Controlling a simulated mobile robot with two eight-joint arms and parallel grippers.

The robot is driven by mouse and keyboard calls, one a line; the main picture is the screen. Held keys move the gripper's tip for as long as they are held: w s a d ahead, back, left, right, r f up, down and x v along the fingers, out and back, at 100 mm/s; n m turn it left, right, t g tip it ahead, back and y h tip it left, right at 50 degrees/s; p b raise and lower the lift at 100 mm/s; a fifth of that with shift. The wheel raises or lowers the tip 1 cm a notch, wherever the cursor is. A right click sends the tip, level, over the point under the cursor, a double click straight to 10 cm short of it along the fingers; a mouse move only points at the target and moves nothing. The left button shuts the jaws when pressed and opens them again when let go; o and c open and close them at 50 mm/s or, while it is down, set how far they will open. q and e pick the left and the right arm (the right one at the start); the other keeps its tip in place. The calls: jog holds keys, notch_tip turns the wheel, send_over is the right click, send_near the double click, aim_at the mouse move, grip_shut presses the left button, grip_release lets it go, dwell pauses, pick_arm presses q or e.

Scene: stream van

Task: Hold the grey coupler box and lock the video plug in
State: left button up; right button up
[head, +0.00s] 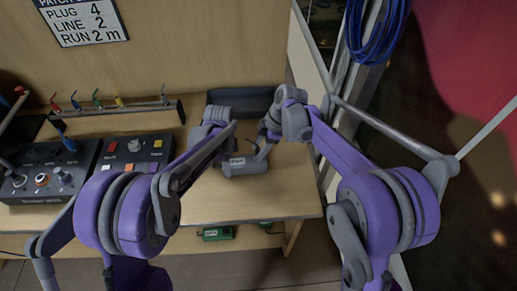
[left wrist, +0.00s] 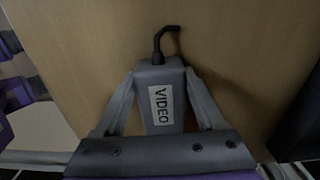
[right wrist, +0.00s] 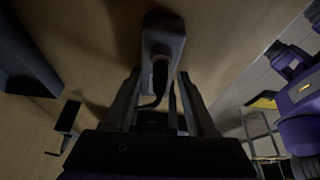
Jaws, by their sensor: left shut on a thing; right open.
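The grey coupler box (head: 246,166) lies low over the wooden table. In the left wrist view the box (left wrist: 158,80) carries a white VIDEO label and sits between the fingers of my left gripper (left wrist: 160,92), which is shut on it. A black plug with a bent cable (left wrist: 160,45) stands at the box's far end. In the right wrist view the end of the box (right wrist: 163,38) faces my right gripper (right wrist: 158,82). The black video plug (right wrist: 160,72) is at that end, between my open right fingers. How deep it sits, and whether it is locked, I cannot tell.
A dark tray (head: 240,99) stands at the table's back. Control boxes (head: 135,152) and a rack of coloured plugs (head: 110,107) are on the left. Blue cable (head: 376,30) hangs at upper right. The table front (head: 255,206) is clear.

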pick_arm(q)
jog(key=o, duration=1.6)
pick_arm(e)
jog(key=v, duration=1.2)
pick_arm(q)
jog(key=shift+r, duration=0.1)
